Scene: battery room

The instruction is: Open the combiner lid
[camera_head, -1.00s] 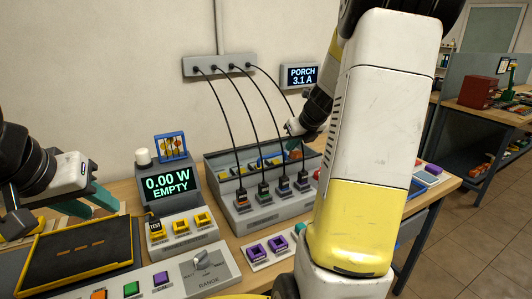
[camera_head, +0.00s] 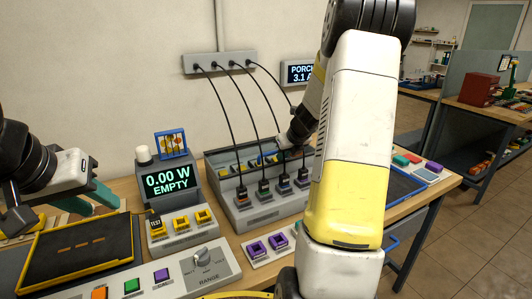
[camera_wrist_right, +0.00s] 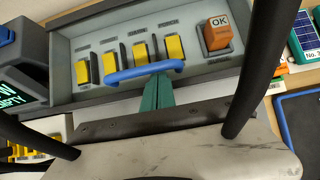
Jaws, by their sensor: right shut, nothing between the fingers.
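The combiner (camera_head: 262,210) is a grey box on the bench in the head view, with several black cables plugged into its front. In the right wrist view its panel (camera_wrist_right: 202,75) shows yellow switches, an orange OK block (camera_wrist_right: 217,36) and a blue bar handle (camera_wrist_right: 143,73) across the near side. I cannot make out the lid's edges. My right gripper (camera_wrist_right: 158,92) is shut and empty, its teal fingertips right at the handle; I cannot tell whether they touch it. In the head view it is mostly hidden by my right arm. My left gripper (camera_head: 92,199) is open and empty above the black tray.
A meter reading 0.00 W EMPTY (camera_head: 167,182) stands left of the combiner. A yellow-edged black tray (camera_head: 75,248) and a range-knob panel (camera_head: 205,260) lie in front. Cables hang from a wall socket strip (camera_head: 220,63). A blue-edged tray (camera_head: 402,188) lies to the right.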

